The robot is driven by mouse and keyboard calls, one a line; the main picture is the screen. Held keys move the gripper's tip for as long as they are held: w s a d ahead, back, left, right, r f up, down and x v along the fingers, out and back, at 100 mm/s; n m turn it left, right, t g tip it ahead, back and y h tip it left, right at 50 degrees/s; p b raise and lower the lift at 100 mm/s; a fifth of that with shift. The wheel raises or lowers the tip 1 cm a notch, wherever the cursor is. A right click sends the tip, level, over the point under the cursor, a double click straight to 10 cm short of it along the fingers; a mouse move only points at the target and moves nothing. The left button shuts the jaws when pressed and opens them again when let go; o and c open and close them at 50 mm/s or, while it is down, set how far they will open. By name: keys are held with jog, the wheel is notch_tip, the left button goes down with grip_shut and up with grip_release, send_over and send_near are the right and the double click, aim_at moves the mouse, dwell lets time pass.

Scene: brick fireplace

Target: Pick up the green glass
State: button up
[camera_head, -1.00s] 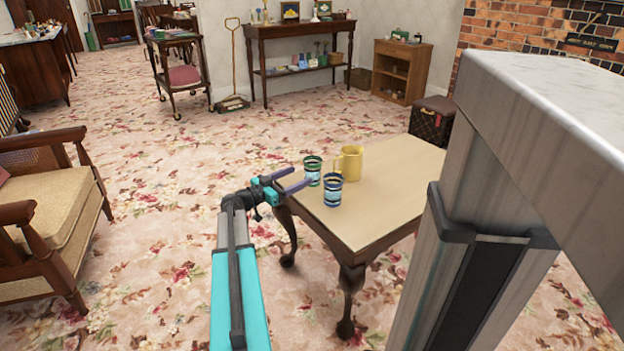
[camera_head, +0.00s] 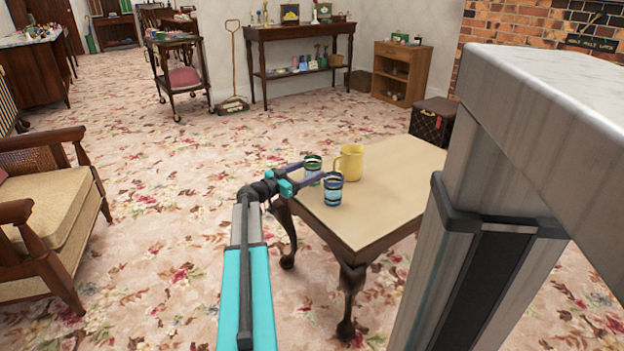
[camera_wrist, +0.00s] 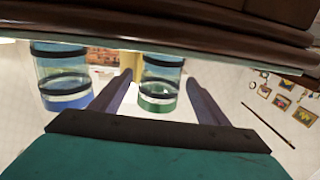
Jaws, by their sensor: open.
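The green glass (camera_head: 313,162) stands on the small table (camera_head: 385,185), near its left edge. In the wrist view, which looks upside down, the green glass (camera_wrist: 158,88) appears between my two fingers. My gripper (camera_head: 312,171) is open, with its fingertips at the green glass; they are not closed on it, and I cannot tell whether they touch. In the head view a finger hides part of the glass's lower side. The blue glass (camera_head: 333,189) stands just in front, close to the nearer finger; it also shows in the wrist view (camera_wrist: 62,80).
A yellow mug (camera_head: 350,162) stands right behind the two glasses. The right part of the tabletop is bare. An armchair (camera_head: 50,200) is at the left on the flowered carpet (camera_head: 150,270). A dark trunk (camera_head: 433,122) stands beyond the table.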

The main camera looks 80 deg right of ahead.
jog(key=shift+x, duration=1.2)
jog(key=c, duration=1.3)
jog(key=shift+r, duration=0.3)
jog(key=shift+r+p, duration=2.4)
jog(key=shift+r, duration=6.25)
jog(key=shift+r, duration=0.1)
